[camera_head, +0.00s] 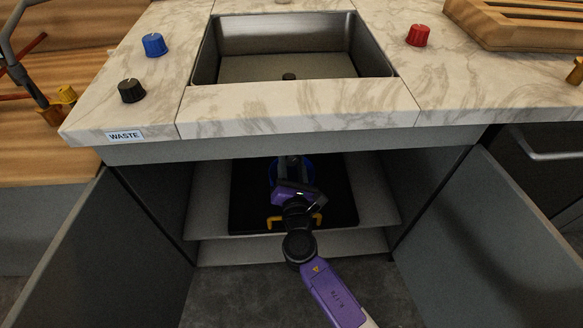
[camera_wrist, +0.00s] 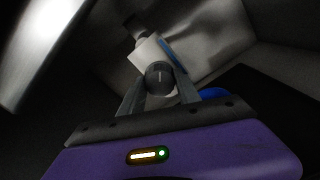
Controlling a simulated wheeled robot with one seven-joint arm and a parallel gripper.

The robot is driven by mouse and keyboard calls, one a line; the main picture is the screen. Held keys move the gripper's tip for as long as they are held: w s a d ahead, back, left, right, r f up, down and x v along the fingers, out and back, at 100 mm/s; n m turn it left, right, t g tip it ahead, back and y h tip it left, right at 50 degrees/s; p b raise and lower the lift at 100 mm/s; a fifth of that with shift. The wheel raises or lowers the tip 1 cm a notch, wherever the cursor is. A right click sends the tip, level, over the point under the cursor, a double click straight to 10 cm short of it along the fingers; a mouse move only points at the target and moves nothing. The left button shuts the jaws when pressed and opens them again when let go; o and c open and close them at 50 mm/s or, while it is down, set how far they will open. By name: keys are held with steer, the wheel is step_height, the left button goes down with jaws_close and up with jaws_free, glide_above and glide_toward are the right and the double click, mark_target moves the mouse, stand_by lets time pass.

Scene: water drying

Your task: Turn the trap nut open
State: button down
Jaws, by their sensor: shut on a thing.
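The trap nut appears to be the dark grey round piece (camera_wrist: 159,76) with a light mark on its face, in the middle of the wrist view. My gripper (camera_wrist: 160,88) is shut on it, with one finger on each side. A whitish pipe part (camera_wrist: 150,50) with a blue edge lies just beyond the nut. In the head view my arm reaches into the open cabinet under the sink, and its wrist hides the gripper tips and the nut. A grey vertical pipe (camera_head: 290,164) shows above the wrist.
A blue rounded object (camera_head: 273,172), perhaps a bucket, stands behind my wrist on a black mat (camera_head: 245,200). A yellow handle-like part (camera_head: 274,223) is beside my wrist. Open cabinet doors (camera_head: 120,245) flank the arm. The sink (camera_head: 285,68) and counter (camera_head: 300,108) are above.

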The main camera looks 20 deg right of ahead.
steer(key=m+b, duration=0.1)
steer(key=m, duration=0.1)
steer(key=m+b, duration=0.3)
steer(key=shift+f+m, duration=0.25)
steer(key=shift+m, duration=0.05)
steer(key=m+b, duration=0.3)
steer(key=m, duration=0.2)
steer(key=shift+r, duration=0.1)
stand_by(0.3)
steer(key=c, duration=0.9)
jaws_free()
steer(key=shift+r, duration=0.1)
steer(key=shift+o, duration=0.2)
steer(key=v, duration=0.8)
steer(key=shift+w, duration=0.1)
